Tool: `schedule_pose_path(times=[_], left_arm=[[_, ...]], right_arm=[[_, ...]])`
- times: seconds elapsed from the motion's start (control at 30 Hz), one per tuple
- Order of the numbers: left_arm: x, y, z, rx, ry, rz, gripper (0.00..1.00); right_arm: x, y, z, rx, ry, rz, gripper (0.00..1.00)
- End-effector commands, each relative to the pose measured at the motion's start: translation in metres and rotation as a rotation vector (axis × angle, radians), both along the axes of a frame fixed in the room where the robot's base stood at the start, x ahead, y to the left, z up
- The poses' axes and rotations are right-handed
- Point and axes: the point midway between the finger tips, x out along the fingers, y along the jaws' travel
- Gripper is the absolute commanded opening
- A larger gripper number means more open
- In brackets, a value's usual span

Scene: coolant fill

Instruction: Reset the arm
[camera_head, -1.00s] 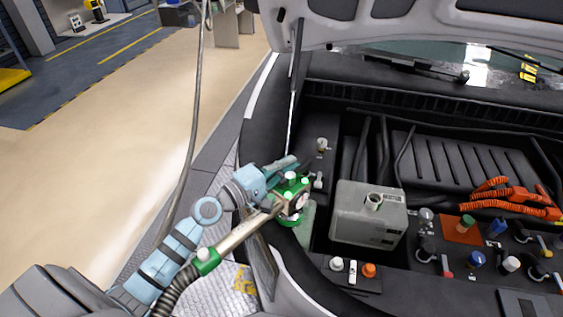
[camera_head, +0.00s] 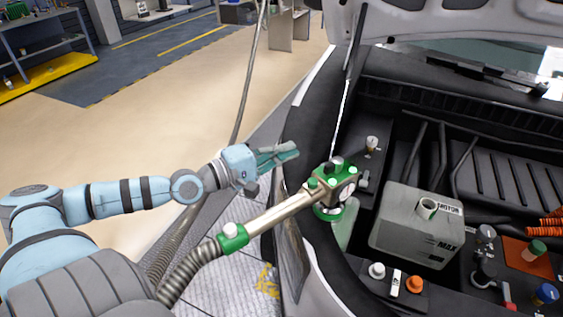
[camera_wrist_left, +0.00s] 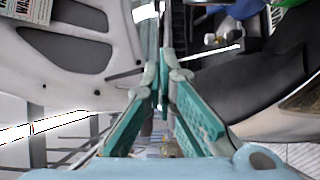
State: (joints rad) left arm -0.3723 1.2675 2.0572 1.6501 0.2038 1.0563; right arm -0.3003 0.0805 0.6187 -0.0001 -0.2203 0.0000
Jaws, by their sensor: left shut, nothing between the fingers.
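My left gripper (camera_head: 290,152) is shut and empty in the head view, above the car's left edge, with its teal fingers pointing right. It is apart from the coolant filling nozzle (camera_head: 333,190), a green and metal tool. The nozzle sits by the engine bay's rim, left of the grey coolant tank (camera_head: 417,226), with its pipe and hose running down to the left. In the left wrist view, the teal fingers of my left gripper (camera_wrist_left: 162,88) meet with nothing between them. My right gripper is not in view.
The raised hood (camera_head: 440,22) spans the top right, with its prop rod (camera_head: 347,95) near my left gripper. A hanging cable (camera_head: 247,90) passes behind my left arm. The floor (camera_head: 150,130) at left is clear. A shelf (camera_head: 40,55) stands far left.

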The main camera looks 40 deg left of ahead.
Motion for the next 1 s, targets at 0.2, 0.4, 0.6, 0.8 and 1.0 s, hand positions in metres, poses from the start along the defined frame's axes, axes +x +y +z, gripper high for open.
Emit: schedule_pose_path(times=[0.2,0.4,0.6,0.8,1.0], left_arm=[[-0.012,0.001,0.007,-0.004,-0.005,-0.023,0.0],[-0.014,-0.001,0.009,-0.015,-0.011,-0.035,0.0],[-0.016,-0.004,0.0,0.169,-0.047,-0.061,0.0],[-0.017,0.108,-0.099,1.036,-0.053,-0.022,0.0],[-0.084,0.223,-0.229,1.57,0.221,-0.034,0.0]], right_arm=[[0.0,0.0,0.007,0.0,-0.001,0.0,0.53],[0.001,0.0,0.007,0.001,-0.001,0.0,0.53],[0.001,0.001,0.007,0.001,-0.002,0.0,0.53],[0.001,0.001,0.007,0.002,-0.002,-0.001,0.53],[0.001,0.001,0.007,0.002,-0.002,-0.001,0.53]])
